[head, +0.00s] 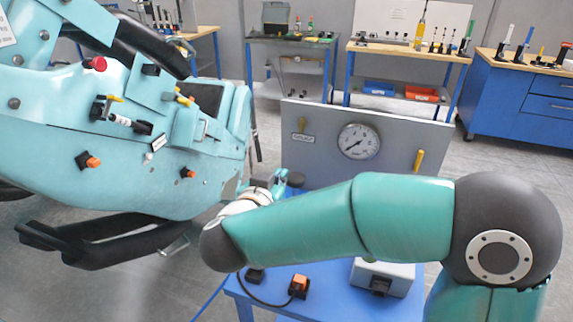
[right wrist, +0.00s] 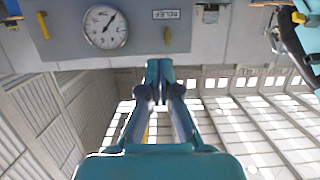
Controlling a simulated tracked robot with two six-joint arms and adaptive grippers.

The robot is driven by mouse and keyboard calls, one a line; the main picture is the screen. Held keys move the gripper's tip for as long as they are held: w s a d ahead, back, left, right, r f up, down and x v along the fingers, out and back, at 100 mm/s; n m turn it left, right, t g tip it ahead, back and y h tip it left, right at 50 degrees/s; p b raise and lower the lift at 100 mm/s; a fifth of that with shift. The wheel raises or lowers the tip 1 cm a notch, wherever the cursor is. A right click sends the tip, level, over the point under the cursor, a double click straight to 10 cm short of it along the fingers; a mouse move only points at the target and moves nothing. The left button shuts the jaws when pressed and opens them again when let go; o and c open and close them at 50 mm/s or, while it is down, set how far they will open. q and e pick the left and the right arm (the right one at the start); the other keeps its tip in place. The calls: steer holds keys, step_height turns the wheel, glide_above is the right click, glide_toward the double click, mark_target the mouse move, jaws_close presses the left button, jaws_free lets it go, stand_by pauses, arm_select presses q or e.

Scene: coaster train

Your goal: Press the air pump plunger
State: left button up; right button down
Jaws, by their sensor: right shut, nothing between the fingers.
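The air pump plunger cannot be made out clearly; my right forearm and wrist cover part of the blue bench (head: 345,300). A grey panel (head: 400,128) stands on the bench, with a round gauge (head: 359,142), a small label plate and two yellow handles. The gauge also shows in the right wrist view (right wrist: 105,27). My right gripper (head: 284,181) is in front of the panel's lower left, partly hidden by my wrist. In the right wrist view its fingers (right wrist: 160,68) are together and empty, close to the panel's edge. My left gripper is not in view.
A large teal coaster car (head: 190,190) with black bars fills the left, close to my right wrist. A grey box (head: 383,278) and an orange switch (head: 299,284) with a black cable sit on the bench. Workbenches with tools stand behind.

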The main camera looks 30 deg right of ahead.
steer(key=p, duration=0.2)
glide_above(293, 182)
steer(key=f, duration=0.3)
steer(key=shift+w+d, duration=0.1)
steer(key=shift+d, duration=0.15)
step_height(293, 182, down, 2)
steer(key=shift+a+f+b, duration=0.15)
steer(key=shift+f+b, duration=0.05)
steer(key=shift+b, duration=0.1)
steer(key=shift+f, duration=0.6)
